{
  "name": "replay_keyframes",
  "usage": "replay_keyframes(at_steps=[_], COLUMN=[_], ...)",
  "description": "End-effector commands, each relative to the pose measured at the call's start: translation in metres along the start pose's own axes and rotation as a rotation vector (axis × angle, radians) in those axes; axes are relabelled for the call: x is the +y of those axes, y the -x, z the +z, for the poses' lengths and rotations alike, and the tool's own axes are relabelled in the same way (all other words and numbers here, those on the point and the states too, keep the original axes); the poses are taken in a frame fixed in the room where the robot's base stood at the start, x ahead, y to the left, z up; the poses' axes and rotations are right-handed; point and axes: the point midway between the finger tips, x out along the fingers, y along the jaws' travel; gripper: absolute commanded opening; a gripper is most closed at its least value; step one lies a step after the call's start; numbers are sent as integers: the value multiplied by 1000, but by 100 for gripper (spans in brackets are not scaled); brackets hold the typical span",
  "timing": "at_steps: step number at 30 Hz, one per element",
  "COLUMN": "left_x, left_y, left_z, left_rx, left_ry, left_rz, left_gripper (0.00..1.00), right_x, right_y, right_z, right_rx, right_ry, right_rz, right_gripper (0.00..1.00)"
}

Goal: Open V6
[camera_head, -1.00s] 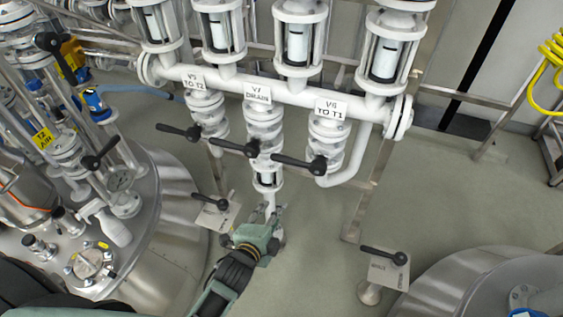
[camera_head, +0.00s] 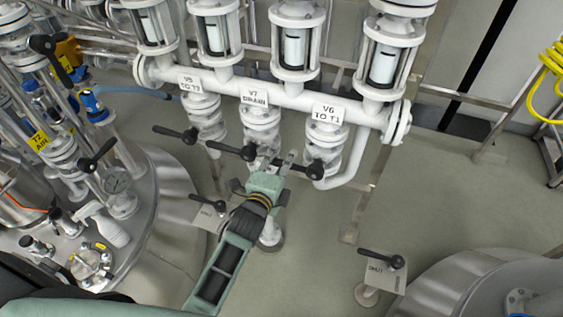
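The V6 valve (camera_head: 322,145) hangs under the white manifold at the right of three valves, below its "V6 TO T1" sign (camera_head: 328,113). Its black handle (camera_head: 313,169) points left, crosswise to the vertical pipe. My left gripper (camera_head: 277,159) is just below and left of V6, at the free end of this handle. Its grey fingertips look spread apart, with the handle's end near or between them. I cannot tell whether they touch it. My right gripper is not in view.
The V7 drain handle (camera_head: 232,151) is close left of my gripper, and the V5 handle (camera_head: 175,133) is farther left. Low stands with black handles are at the lower left (camera_head: 208,204) and lower right (camera_head: 382,259). Steel vessels flank both sides; open floor lies right.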

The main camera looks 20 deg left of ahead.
Motion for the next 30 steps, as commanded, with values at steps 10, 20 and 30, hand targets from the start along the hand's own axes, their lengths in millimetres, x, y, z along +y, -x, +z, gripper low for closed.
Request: replay_keyframes(at_steps=[10,20,30], left_x=[0,0,0], left_y=[0,0,0], left_z=[0,0,0], left_rx=[0,0,0], left_ry=[1,0,0], left_rz=[0,0,1], left_gripper=[23,0,0], right_x=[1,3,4], right_y=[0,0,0], right_z=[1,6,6], right_rx=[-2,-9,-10], right_ry=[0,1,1], right_rz=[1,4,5], right_gripper=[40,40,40])
